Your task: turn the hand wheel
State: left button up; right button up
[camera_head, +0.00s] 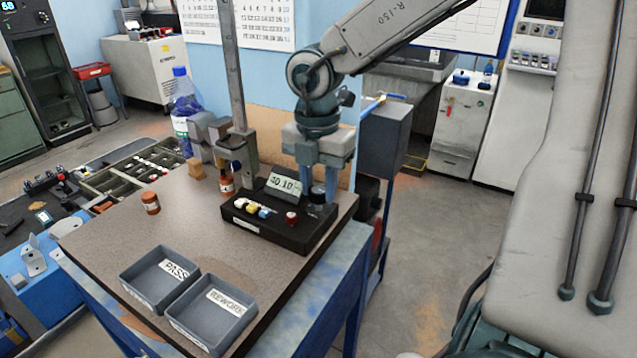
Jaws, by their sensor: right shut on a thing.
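My right gripper (318,188) comes down from the upper right, with its two fingers pointing down over the right end of a black instrument box (285,236). It is shut on a small dark round knob, the likely hand wheel (316,209), on top of that box. The fingers partly hide it, and its exact shape is too small to tell. The box has a display reading about 40.10 (284,184), a red knob (291,218) and several coloured pieces on its top. My left gripper is not in view.
A metal post (236,80) stands behind the box. Two grey trays, PASS (136,288) and REWORK (190,338), sit at the bench's front. A brown jar (150,203) stands on the left. The middle of the bench (200,235) is clear.

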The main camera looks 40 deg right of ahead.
jog(key=o, duration=0.8)
jog(key=shift+o, duration=0.8)
jog(key=shift+s+d, duration=0.1)
